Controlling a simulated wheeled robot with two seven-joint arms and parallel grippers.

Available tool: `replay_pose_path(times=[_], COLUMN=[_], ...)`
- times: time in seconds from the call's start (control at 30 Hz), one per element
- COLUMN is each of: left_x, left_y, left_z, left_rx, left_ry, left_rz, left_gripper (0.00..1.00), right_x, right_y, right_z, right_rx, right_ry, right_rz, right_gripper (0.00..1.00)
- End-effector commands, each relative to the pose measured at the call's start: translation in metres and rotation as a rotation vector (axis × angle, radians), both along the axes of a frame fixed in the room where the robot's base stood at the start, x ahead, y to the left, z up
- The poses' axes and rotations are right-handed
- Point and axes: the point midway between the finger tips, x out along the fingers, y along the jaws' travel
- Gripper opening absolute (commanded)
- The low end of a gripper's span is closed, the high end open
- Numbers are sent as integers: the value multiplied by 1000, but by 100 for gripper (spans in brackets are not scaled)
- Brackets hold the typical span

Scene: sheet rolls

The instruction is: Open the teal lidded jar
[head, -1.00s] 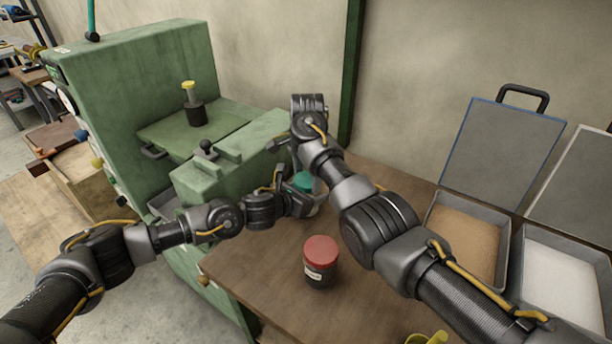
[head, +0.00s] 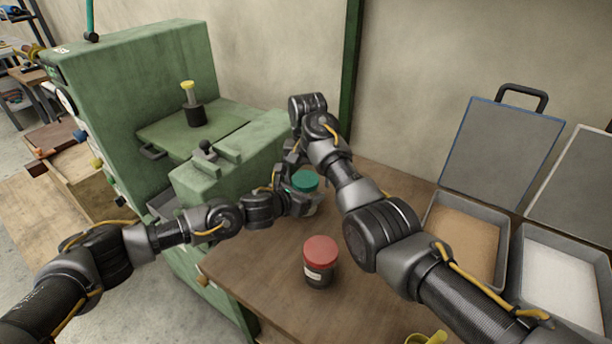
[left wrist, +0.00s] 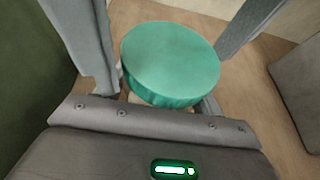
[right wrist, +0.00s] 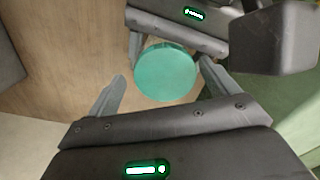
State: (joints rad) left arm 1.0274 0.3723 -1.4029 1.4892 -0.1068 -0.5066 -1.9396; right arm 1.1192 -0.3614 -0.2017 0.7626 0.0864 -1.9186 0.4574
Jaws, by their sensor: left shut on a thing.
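The teal lidded jar (head: 306,182) stands on the brown table beside the green machine, its lid on. The round teal lid fills the middle of the left wrist view (left wrist: 170,62) and also shows in the right wrist view (right wrist: 165,73). My left gripper (head: 304,204) is shut on the jar's body, below the lid, and hides part of it. My right gripper (head: 294,158) is above and beside the lid, fingers pointing down. In the right wrist view its fingers are apart, with the lid beyond and between them; contact does not show.
A dark jar with a red lid (head: 320,262) stands nearer on the table. A green machine (head: 235,165) is close at the left. Two trays, one of brown grains (head: 432,255) and one of white (head: 516,285), lie at the right. A yellow object (head: 428,338) is at the front edge.

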Motion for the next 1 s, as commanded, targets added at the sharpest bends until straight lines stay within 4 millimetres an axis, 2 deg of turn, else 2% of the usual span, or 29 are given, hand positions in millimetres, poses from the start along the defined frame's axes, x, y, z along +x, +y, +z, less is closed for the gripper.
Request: replay_pose_path(times=[0.27, 0.53, 0.67, 0.73, 0.83, 0.9, 1.0], left_x=[-1, -1, -1, -1, -1, -1, -1], left_y=[-2, -2, -2, -2, -3, -3, -2], left_z=[1, 1, 1, 1, 2, 2, 1], left_rx=[-3, -3, -3, -3, -3, -3, -3], left_ry=[-1, -2, -2, -1, -1, -1, -1], left_rz=[-4, -5, -5, -6, -6, -6, -6], left_gripper=[4, 4, 4, 4, 4, 4, 4], right_x=[1, 1, 0, 1, 4, 7, 7], right_y=[1, 1, 1, 1, 2, 5, 6], right_z=[6, 40, 46, 47, 62, 76, 85], right_rx=[1, 1, 1, 1, -7, -23, -28], right_ry=[-3, -4, -2, -4, -30, -44, -42], right_rz=[0, -1, -1, -1, 4, -47, -172], right_gripper=[86, 86, 86, 83, 83, 83, 83])
